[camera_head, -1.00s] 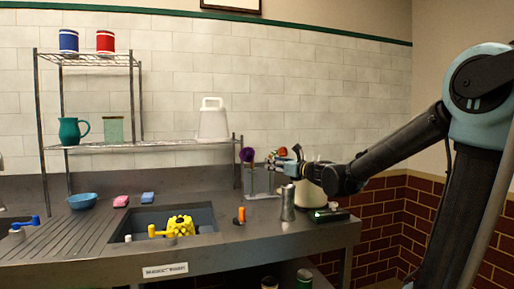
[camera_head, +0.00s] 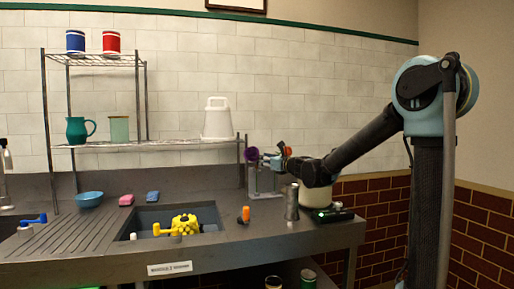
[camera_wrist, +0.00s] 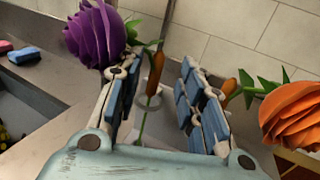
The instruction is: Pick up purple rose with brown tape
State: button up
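The purple rose (camera_head: 252,155) stands at the back right of the counter; its bloom shows large at upper left in the wrist view (camera_wrist: 95,35). A green stem with brown tape (camera_wrist: 155,72) runs down between the fingers and appears to belong to it. My gripper (camera_head: 270,160) is open beside the purple bloom, its blue-padded fingers (camera_wrist: 160,100) on either side of the taped stem, without visible contact on both sides. An orange rose (camera_wrist: 295,115) is just outside the right finger, also with a brown band on its stem. The stems' lower ends are partly hidden by my gripper.
A metal shaker (camera_head: 291,203), a white pot (camera_head: 318,195) and a dark box (camera_head: 331,215) stand below my arm. An orange-topped item (camera_head: 245,215) is near the sink (camera_head: 150,222). A wire shelf (camera_head: 165,145) is to the left.

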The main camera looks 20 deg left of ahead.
jog(key=shift+x, duration=2.65)
jog(key=shift+f, duration=0.1)
jog(key=shift+c, duration=0.6)
jog(key=shift+s+a, duration=0.1)
grip_shut()
